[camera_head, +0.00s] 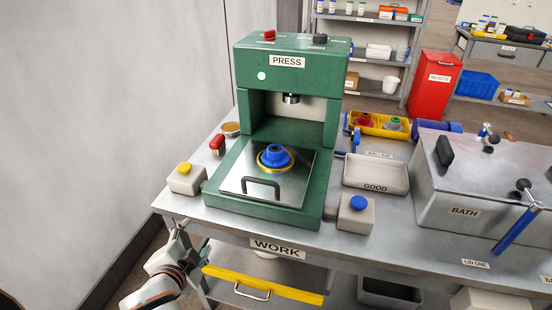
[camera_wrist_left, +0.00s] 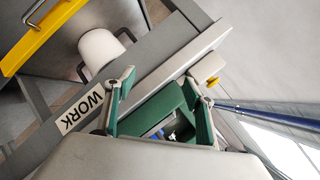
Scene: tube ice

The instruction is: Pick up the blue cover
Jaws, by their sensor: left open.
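A blue cover (camera_head: 277,155), a round stepped piece, sits in a gold ring on the press's metal plate (camera_head: 235,182). A black handle stands at the plate's front. My left gripper (camera_head: 191,240) is low at the table's front left edge, apart from the blue cover and well short of it. Its fingers are spread in the left wrist view (camera_wrist_left: 162,85), with nothing held between them. A small bit of blue shows low in that view, mostly hidden, and I cannot tell what it is. My right gripper is not in view.
The green press (camera_head: 294,60) rises behind and over the plate. A yellow button box (camera_head: 184,181) and a blue button box (camera_head: 356,214) flank it. The GOOD tray (camera_head: 376,187) and BATH (camera_head: 465,212) stand right. A yellow-fronted drawer (camera_head: 263,284) is below the table.

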